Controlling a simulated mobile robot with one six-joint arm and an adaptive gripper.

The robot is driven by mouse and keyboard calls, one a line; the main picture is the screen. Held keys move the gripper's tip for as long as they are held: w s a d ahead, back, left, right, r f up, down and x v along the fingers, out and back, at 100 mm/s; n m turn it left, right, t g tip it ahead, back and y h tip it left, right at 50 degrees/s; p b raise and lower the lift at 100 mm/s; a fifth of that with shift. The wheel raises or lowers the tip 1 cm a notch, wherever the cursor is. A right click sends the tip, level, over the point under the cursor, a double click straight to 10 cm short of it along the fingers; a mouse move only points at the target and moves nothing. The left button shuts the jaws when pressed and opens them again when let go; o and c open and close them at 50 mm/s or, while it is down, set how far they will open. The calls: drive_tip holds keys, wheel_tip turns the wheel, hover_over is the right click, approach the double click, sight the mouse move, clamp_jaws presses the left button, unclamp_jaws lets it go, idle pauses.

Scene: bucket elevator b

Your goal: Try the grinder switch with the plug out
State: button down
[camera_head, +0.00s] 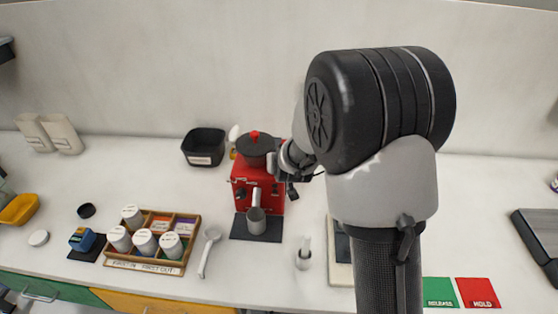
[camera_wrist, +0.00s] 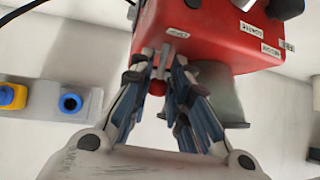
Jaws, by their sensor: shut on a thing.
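The red grinder (camera_head: 243,174) stands on the counter with a dark lid and a grey cup in front. In the wrist view its red body (camera_wrist: 210,25) fills the top, with small white labels. My gripper (camera_wrist: 164,62) is at the grinder's side; its fingertips close on a small grey switch lever (camera_wrist: 163,57) below a label. The fingers hide most of the lever, so its position is unclear. A wall strip (camera_wrist: 45,108) at left bears a yellow-and-blue piece (camera_wrist: 12,96) and a blue round socket (camera_wrist: 70,103) with nothing in it. The head view mostly hides my gripper behind my arm.
A wooden tray (camera_head: 146,265) with several white jars, a white spoon (camera_head: 208,252), a small brush pot (camera_head: 304,254) and a black bin (camera_head: 204,146) stand around the grinder. Green (camera_head: 440,292) and red (camera_head: 477,292) cards lie at right. The counter behind them is mostly clear.

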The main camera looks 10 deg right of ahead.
drive_tip(key=c, duration=1.8)
unclamp_jaws()
drive_tip(key=shift+o, duration=0.2)
drive_tip(key=v, duration=0.8)
